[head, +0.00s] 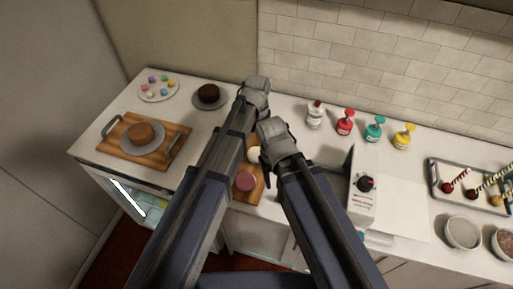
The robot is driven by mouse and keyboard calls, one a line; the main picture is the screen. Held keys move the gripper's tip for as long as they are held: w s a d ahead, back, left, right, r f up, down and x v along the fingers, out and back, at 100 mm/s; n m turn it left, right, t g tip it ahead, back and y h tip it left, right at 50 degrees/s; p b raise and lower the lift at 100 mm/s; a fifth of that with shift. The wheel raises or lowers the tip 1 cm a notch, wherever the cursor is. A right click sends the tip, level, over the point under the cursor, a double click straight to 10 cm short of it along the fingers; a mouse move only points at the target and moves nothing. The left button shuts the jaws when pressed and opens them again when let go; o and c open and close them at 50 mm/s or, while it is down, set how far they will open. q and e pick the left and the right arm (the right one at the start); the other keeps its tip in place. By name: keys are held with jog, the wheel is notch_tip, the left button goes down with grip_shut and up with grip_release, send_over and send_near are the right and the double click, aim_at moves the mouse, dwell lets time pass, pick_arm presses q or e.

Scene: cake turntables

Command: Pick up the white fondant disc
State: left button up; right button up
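A white disc (254,154), likely the white fondant disc, lies on a wooden board (260,188) mid-counter. It shows only in part, between my two arms. A pink disc (245,181) lies nearer on the same board. My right gripper (272,158) is just right of the white disc and overlaps its edge in the picture; I cannot tell whether they touch. My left gripper (256,88) is beyond the board, near the back of the counter. The wrists hide the fingers of both grippers, so their opening is unclear.
A brown cake stands on a turntable (209,104) left of my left gripper. Another stands on a tray (176,146) at left. Several bottles (345,122) line the back. A white box (362,188) stands right of my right arm. A metal tray (438,180) is far right.

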aim_at(257, 151)
pick_arm(q)
jog(key=shift+s+f+b, duration=0.15)
jog(key=shift+f+b, duration=0.3)
jog(key=shift+b, duration=0.1)
jog(key=shift+f+b, duration=0.85)
jog(key=shift+f, duration=0.1)
pick_arm(e)
notch_tip(257, 151, down, 3)
jog(key=shift+r, duration=0.15)
pick_arm(q)
jog(key=shift+r, duration=0.1)
pick_arm(e)
jog(key=shift+s, duration=0.1)
pick_arm(q)
notch_tip(257, 151, down, 5)
jog(key=b, duration=0.5)
jog(key=shift+a, duration=0.1)
pick_arm(e)
notch_tip(257, 151, down, 5)
jog(key=shift+f, duration=0.1)
pick_arm(q)
jog(key=shift+s, duration=0.1)
jog(key=shift+c, duration=0.4)
jog(key=c, duration=1.1)
